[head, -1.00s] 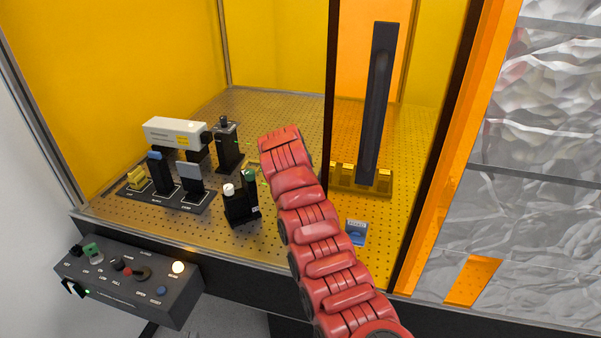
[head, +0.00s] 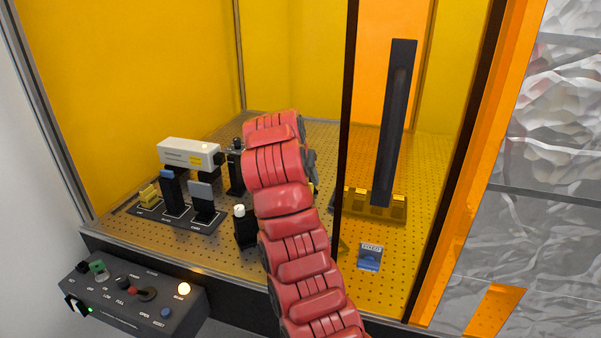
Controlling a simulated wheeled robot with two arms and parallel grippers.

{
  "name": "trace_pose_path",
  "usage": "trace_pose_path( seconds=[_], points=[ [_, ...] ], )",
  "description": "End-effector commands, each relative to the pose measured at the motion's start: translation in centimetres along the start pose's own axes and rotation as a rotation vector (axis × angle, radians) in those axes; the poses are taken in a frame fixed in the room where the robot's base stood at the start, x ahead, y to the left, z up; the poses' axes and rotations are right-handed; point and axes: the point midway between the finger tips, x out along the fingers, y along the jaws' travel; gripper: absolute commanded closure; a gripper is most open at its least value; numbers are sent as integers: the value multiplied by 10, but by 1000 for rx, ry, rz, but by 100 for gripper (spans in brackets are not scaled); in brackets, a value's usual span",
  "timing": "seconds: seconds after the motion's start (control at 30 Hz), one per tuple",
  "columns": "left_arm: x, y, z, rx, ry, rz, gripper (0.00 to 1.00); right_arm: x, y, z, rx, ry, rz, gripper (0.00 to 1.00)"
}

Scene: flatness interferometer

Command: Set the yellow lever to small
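A small yellow piece (head: 149,195), which looks like the yellow lever, sits at the left end of a black plate (head: 178,223) on the perforated table. It is low, beside a taller blue-topped upright (head: 172,188) and a grey-topped upright (head: 201,201). The labels on the plate are too small to read. A red segmented arm of mine comes up from the bottom, right of the plate and apart from the yellow piece. Neither gripper can be made out.
A white box (head: 187,153) stands behind the uprights. A black block with a white knob (head: 241,225) is close to my arm. A control box (head: 136,302) stands in front. A tall dark bar (head: 395,125) rises at right, past a dark frame post (head: 345,120).

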Motion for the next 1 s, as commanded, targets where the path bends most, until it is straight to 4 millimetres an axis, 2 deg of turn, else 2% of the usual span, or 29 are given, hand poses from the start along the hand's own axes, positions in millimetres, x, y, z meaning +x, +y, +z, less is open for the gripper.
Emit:
trace_pose_path(
  seconds=[0.23, 0.43, 0.77, 0.87, 1.0],
  points=[
    [6, 0, -1, 0, 0, 0, 100, -18, 0, 2, -1, -1, -3, 50],
    [-2, 0, 0, 0, 0, 0, 100, -39, 1, 2, 1, -1, -3, 50],
    [-2, 0, 0, 0, 0, 0, 100, -44, 2, 2, -1, -3, -1, 50],
    [-1, 0, 0, 0, 0, 0, 100, -45, 1, 2, -7, -1, 1, 65],
    [12, -1, -2, 0, 0, 0, 100, -52, -10, 10, -112, 43, 29, 90]
  ],
)
